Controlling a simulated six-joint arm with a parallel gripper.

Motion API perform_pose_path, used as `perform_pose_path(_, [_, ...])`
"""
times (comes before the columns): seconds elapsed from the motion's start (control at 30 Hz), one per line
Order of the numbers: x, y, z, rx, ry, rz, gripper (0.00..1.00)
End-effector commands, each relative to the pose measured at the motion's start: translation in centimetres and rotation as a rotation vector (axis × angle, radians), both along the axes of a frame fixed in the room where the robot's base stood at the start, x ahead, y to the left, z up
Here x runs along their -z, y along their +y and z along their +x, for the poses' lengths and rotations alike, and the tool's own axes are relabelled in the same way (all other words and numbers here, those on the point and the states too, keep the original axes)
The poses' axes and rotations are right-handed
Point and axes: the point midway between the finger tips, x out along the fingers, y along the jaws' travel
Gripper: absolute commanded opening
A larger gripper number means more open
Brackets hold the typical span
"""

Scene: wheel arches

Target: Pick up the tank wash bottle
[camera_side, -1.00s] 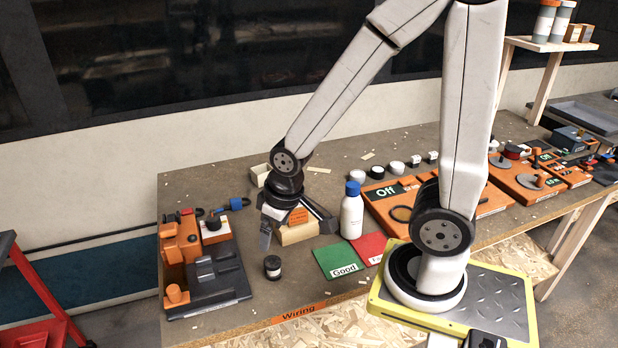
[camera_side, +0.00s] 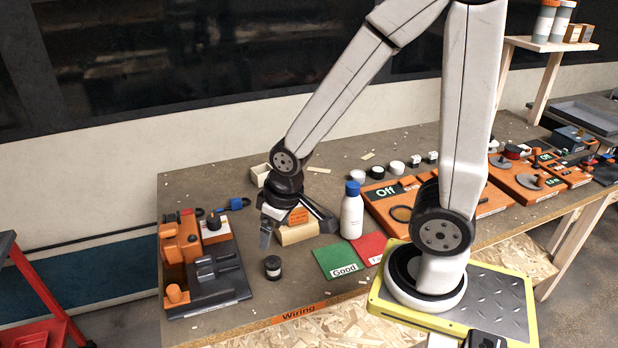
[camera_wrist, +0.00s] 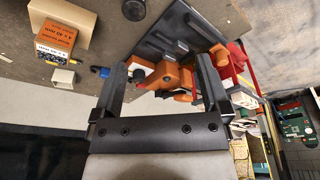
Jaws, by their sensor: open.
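The tank wash bottle appears to be the white bottle with a blue cap (camera_side: 352,214), standing upright on the bench beside the green and red mats. No label on it can be read. My gripper (camera_side: 268,232) hangs to the left of the bottle, pointing down, apart from it and above the bench. In the wrist view my gripper (camera_wrist: 160,85) shows its two fingers spread wide with nothing held between them. The bottle does not show in the wrist view.
A green mat (camera_side: 340,260) and a red mat (camera_side: 368,246) lie in front. A small black jar (camera_side: 272,266) stands nearby. An orange and grey fixture (camera_side: 205,268) is at left; orange Off panel (camera_side: 385,208) at right.

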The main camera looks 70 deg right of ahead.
Motion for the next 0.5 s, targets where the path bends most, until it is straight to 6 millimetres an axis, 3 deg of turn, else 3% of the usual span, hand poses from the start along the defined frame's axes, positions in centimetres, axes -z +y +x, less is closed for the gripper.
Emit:
perform_pose_path(0.27, [0.6, -0.7, -0.3, -0.044, 0.059, -0.031, 0.96])
perform_pose_path(0.5, [2.7, -3.9, -1.8, -0.217, 0.292, -0.148, 0.96])
